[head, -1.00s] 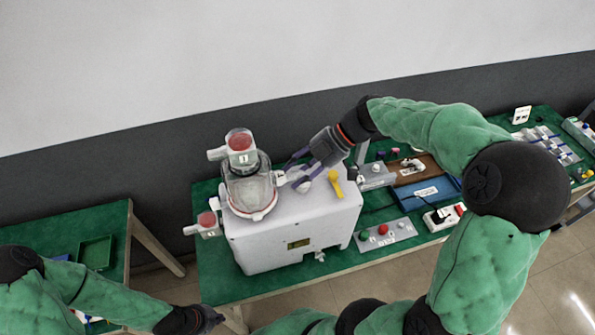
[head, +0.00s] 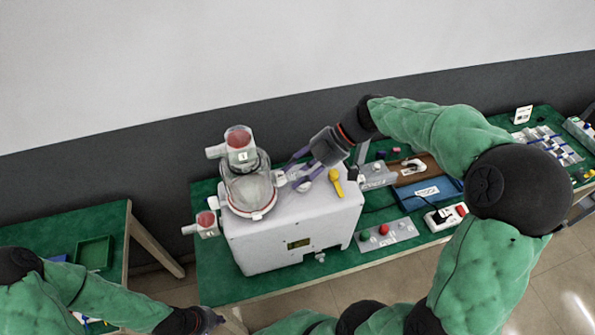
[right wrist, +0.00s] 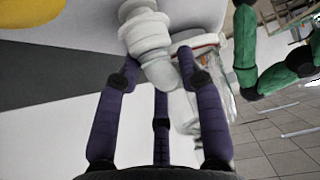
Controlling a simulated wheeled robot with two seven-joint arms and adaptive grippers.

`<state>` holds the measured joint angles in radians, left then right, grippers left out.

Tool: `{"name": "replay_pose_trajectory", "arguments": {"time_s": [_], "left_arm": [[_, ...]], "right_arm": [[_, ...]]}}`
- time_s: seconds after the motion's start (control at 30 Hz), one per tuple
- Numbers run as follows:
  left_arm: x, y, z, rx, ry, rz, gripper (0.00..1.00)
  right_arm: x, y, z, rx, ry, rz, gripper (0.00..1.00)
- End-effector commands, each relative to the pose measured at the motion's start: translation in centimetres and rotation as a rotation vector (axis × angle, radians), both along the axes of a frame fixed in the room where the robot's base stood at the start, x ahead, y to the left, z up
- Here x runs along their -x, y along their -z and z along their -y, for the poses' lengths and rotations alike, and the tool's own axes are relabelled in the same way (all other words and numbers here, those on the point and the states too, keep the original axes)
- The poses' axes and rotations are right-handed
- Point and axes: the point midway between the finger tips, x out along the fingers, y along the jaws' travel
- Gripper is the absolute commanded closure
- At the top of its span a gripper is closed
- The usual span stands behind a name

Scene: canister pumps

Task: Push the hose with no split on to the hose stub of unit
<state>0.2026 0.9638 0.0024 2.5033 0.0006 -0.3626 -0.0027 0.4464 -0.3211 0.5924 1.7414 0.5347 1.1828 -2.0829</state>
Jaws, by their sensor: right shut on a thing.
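The white box-shaped unit (head: 290,236) stands on the green table, with a clear canister (head: 247,190) on its left part. A pale tagged hose end or stub (head: 281,178) shows at the canister's right side. My right gripper (head: 297,175) reaches over the unit's top to this place. In the right wrist view, its purple fingers are shut on a pale, stepped hose piece (right wrist: 150,45). The canister's clear wall is close beside it there. I cannot tell whether the piece is seated on a stub. My left gripper (head: 210,320) is low at the bottom edge; its jaws are unclear.
A yellow lever (head: 335,181) stands on the unit's top, right of my gripper. A button panel (head: 386,236), blue box (head: 424,194) and power strip (head: 446,217) lie to the right.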

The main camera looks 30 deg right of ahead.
Motion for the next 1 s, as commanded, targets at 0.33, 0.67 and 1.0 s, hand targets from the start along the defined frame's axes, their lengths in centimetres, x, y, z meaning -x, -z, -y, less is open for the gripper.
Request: {"name": "replay_pose_trajectory", "arguments": {"time_s": [0.33,0.67,1.0], "left_arm": [[0.0,0.4,0.0,0.000,0.000,0.000,1.00],[0.0,1.0,0.0,0.000,0.000,0.000,1.00],[0.0,1.6,0.0,0.000,0.000,0.000,1.00]], "right_arm": [[0.0,0.3,0.0,0.000,0.000,0.000,1.00],[0.0,0.6,0.0,0.000,0.000,0.000,1.00],[0.0,0.9,0.0,0.000,0.000,0.000,1.00]]}}
